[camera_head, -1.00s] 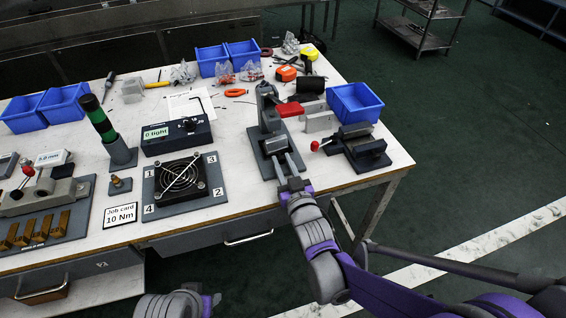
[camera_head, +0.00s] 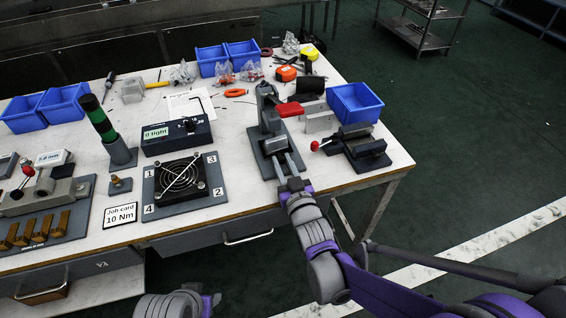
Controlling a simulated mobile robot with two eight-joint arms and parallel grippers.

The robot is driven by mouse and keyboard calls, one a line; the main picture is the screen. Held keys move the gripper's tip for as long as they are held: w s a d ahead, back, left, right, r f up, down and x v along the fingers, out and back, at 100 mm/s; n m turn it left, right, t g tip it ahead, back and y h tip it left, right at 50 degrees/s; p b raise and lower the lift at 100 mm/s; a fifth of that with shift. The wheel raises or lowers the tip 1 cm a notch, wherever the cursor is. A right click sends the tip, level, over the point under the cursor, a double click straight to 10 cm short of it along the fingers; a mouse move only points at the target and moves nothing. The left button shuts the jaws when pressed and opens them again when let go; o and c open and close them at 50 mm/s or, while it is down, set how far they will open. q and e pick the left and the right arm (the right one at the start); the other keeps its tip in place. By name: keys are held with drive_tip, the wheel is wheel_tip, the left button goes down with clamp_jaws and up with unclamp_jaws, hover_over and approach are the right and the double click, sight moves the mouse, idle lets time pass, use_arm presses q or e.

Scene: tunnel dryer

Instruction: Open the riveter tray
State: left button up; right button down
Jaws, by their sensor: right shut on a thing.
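The riveter (camera_head: 266,104) is a dark grey bench press with a red handle (camera_head: 290,109), standing near the right end of the workbench. Its grey tray (camera_head: 274,145) is low at the front of its base. My right gripper (camera_head: 284,163) reaches in from the front edge and is shut on the tray; its fingers hide part of the tray's front. Of my left arm only a grey and purple piece shows at the bottom edge; its fingers are out of view.
A grey clamp with a red knob (camera_head: 315,145) and a blue bin (camera_head: 354,102) stand to the right of the riveter. A fan on a numbered plate (camera_head: 212,177) and a "0 tight" box (camera_head: 177,137) stand to the left. The bench's front edge is close.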

drive_tip(key=v, duration=0.6)
drive_tip(key=shift+s+d, duration=0.1)
drive_tip(key=shift+s, duration=0.25)
drive_tip(key=c, duration=0.7)
unclamp_jaws()
drive_tip(key=v, duration=1)
drive_tip(key=shift+s+d+p, duration=0.1)
drive_tip(key=shift+s+p, duration=0.25)
